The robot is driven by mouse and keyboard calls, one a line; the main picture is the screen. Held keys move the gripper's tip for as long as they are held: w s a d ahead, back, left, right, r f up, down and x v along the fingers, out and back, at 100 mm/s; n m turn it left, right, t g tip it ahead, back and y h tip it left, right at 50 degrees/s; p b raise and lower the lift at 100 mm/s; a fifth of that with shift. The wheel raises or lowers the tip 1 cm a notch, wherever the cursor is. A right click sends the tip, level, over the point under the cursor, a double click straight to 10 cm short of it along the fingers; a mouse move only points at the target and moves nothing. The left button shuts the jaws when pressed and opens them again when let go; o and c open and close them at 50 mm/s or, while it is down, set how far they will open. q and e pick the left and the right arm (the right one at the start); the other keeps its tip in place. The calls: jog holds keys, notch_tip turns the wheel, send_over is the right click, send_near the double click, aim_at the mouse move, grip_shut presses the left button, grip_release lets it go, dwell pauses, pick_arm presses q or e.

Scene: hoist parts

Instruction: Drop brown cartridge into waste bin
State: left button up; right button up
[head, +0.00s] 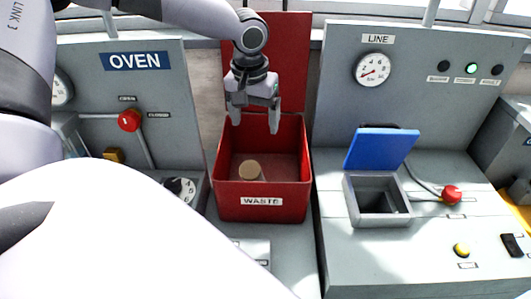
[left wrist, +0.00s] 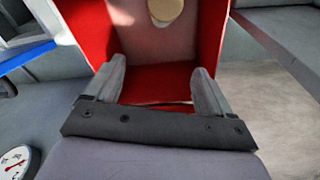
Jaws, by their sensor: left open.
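The red waste bin (head: 262,200), labelled WASTE, stands between the OVEN and LINE panels with its red lid raised at the back. The brown cartridge (head: 249,169) is inside the bin, on its floor. It also shows at the top of the left wrist view (left wrist: 165,10), partly cut off by the frame edge. My left gripper (head: 255,122) is open and empty above the back part of the bin, pointing down, apart from the cartridge. In the left wrist view its two fingers (left wrist: 160,82) are spread with nothing between them. My right gripper is not in view.
Right of the bin, the LINE panel has a grey box (head: 381,222) with its blue lid (head: 381,148) raised, and a red-knobbed lever (head: 451,195). Left is the OVEN panel with a red knob (head: 129,121). The bin's walls and raised lid surround my left gripper closely.

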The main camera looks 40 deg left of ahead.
pick_arm(q)
notch_tip(320, 180, up, 7)
jog(key=shift+s+d, duration=0.2)
jog(key=shift+s, duration=0.2)
dwell(0.4)
